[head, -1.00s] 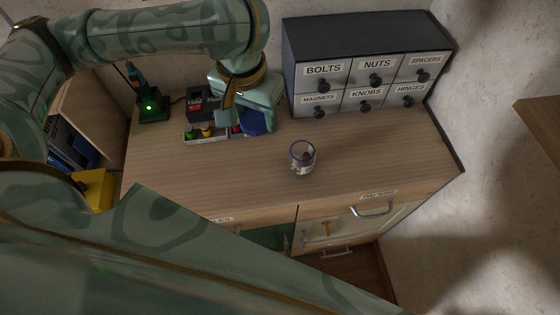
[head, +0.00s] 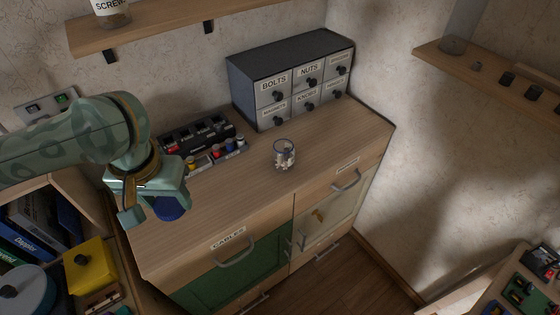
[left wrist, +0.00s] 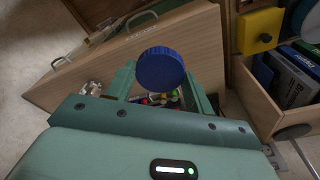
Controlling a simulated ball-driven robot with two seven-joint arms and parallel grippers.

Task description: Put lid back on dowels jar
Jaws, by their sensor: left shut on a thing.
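The glass jar (head: 284,155) stands upright and open on the wooden counter (head: 235,190), with small pale pieces inside. My left gripper (head: 155,207) is left of the jar, over the counter's left front part. It is shut on the round blue lid (head: 168,210), which hangs below the fingers, apart from the jar. In the left wrist view the lid (left wrist: 160,68) sits between the two fingers. A pale round thing beside the gripper there may be the jar; I cannot tell. My right gripper is not in view.
A grey drawer cabinet (head: 288,62) stands behind the jar. A black charger row (head: 197,137) and a tray of small coloured items (head: 215,155) lie at the back left. A yellow box (head: 91,266) is at the lower left. The counter around the jar is clear.

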